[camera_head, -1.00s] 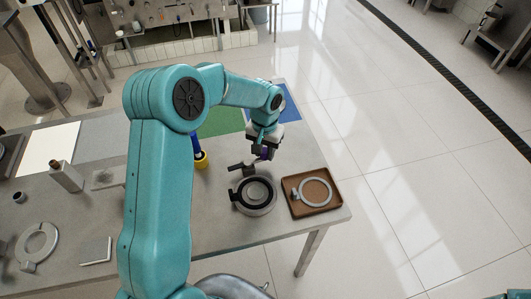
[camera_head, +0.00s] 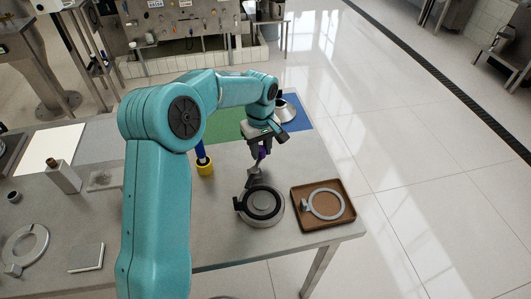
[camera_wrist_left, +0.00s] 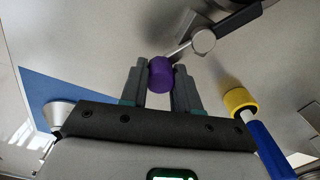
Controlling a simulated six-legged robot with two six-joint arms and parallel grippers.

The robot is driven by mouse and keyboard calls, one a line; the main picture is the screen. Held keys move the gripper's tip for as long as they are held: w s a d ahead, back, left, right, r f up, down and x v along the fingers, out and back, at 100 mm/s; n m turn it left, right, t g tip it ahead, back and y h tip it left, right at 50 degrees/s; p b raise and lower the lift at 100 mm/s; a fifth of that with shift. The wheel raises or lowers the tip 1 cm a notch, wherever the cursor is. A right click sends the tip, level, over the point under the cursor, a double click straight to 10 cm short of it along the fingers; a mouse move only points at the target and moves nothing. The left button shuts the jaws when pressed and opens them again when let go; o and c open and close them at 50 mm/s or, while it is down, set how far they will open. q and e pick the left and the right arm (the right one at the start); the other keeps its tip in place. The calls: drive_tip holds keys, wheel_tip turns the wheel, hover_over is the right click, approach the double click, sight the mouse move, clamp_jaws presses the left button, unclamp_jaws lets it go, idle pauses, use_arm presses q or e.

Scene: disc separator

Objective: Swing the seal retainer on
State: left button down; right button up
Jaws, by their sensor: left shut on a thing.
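My left gripper (camera_head: 260,150) is over the table, just behind a round metal fixture (camera_head: 279,211) with a black ring (camera_head: 243,208). In the left wrist view its fingers (camera_wrist_left: 160,82) are shut on a purple knob (camera_wrist_left: 160,72). A thin metal rod runs from the knob to a grey rounded head (camera_wrist_left: 203,41) beside a dark bar (camera_wrist_left: 232,18). In the head view a short grey arm (camera_head: 254,175) lies between the gripper and the ring's back edge. I cannot tell which part is the seal retainer. My right gripper is not in view.
A brown tray (camera_head: 337,222) with a grey ring (camera_head: 325,204) stands right of the fixture. A yellow-and-blue tool (camera_head: 205,168) stands to the left. A metal cone (camera_head: 286,111) is on the blue mat (camera_head: 300,123) behind. Bare table lies in front.

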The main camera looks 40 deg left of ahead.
use_arm(q)
drive_tip(key=shift+s+a+n+b, duration=0.25)
drive_tip(key=shift+a+n+b, duration=0.15)
drive_tip(key=shift+n, duration=0.65)
drive_tip(key=shift+s+a+n+b, duration=0.3)
drive_tip(key=shift+a+n, duration=0.15)
drive_tip(key=shift+n, duration=0.6)
drive_tip(key=c, duration=0.8)
unclamp_jaws()
drive_tip(key=shift+r, duration=0.15)
drive_tip(key=shift+w+r, duration=0.1)
drive_tip(key=shift+r, duration=0.25)
wheel_tip(320, 180, up, 16)
drive_tip(key=shift+f+p, duration=0.25)
drive_tip(key=shift+p, duration=0.45)
